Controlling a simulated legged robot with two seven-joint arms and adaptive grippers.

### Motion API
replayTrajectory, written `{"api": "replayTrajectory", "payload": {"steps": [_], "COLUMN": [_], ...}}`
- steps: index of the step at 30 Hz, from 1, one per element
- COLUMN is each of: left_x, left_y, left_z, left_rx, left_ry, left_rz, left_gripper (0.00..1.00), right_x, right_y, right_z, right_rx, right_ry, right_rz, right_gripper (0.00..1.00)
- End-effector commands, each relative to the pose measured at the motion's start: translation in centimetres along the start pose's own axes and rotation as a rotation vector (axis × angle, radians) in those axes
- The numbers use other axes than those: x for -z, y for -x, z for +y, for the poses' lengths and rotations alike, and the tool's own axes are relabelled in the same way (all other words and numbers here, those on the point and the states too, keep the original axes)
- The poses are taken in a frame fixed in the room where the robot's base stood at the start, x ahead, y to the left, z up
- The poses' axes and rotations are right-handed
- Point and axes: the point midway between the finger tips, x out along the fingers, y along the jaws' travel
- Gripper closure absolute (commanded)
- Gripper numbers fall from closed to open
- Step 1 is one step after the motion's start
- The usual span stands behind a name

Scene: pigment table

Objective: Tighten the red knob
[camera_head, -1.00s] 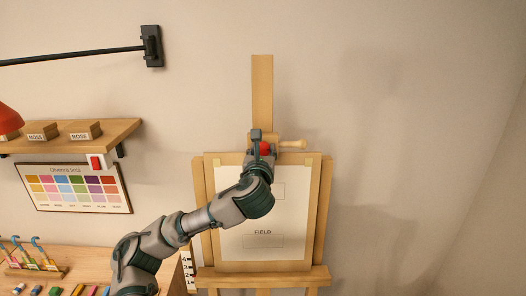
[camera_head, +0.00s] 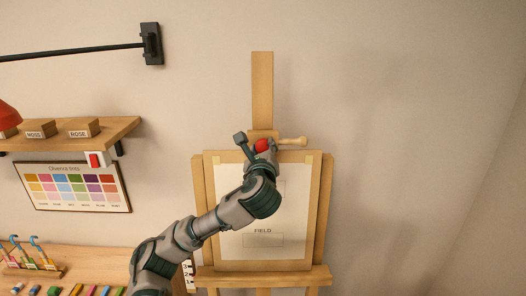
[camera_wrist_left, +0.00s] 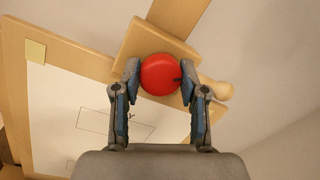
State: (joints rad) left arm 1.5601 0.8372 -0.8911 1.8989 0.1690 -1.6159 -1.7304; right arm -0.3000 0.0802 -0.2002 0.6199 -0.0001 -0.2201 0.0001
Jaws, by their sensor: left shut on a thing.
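The red knob (camera_head: 262,145) sits on the wooden clamp block at the top of the easel, in front of its upright mast. In the left wrist view the round red knob (camera_wrist_left: 160,74) lies between my two fingers, with a small dark mark near its right edge. My left gripper (camera_head: 258,146) is shut on the knob, one finger on each side; it also shows in the left wrist view (camera_wrist_left: 159,80). The wooden block (camera_wrist_left: 150,45) appears tilted behind the knob. My right gripper is not in view.
The easel (camera_head: 324,215) holds a white sheet (camera_head: 285,215) marked FIELD. A wooden peg handle (camera_head: 293,141) sticks out right of the knob. A shelf (camera_head: 110,133) with labelled blocks, a colour chart (camera_head: 72,187) and a table (camera_head: 90,262) are at left. The right side is bare wall.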

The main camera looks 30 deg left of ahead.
Motion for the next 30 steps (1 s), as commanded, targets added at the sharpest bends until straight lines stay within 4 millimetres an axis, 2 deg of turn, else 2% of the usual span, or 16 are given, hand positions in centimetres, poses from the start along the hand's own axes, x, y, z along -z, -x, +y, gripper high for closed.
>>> {"api": "replayTrajectory", "payload": {"steps": [18, 30], "left_x": [0.3, 0.3], "left_y": [0.0, 0.0], "left_z": [0.1, 0.1], "left_rx": [-0.063, -0.093], "left_ry": [0.574, 0.84], "left_rz": [-0.053, -0.08], "left_gripper": [0.92, 0.93], "right_x": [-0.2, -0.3], "right_y": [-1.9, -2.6], "right_z": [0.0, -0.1], "right_rx": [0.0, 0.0], "right_ry": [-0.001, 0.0], "right_rz": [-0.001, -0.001], "right_gripper": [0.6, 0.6]}}
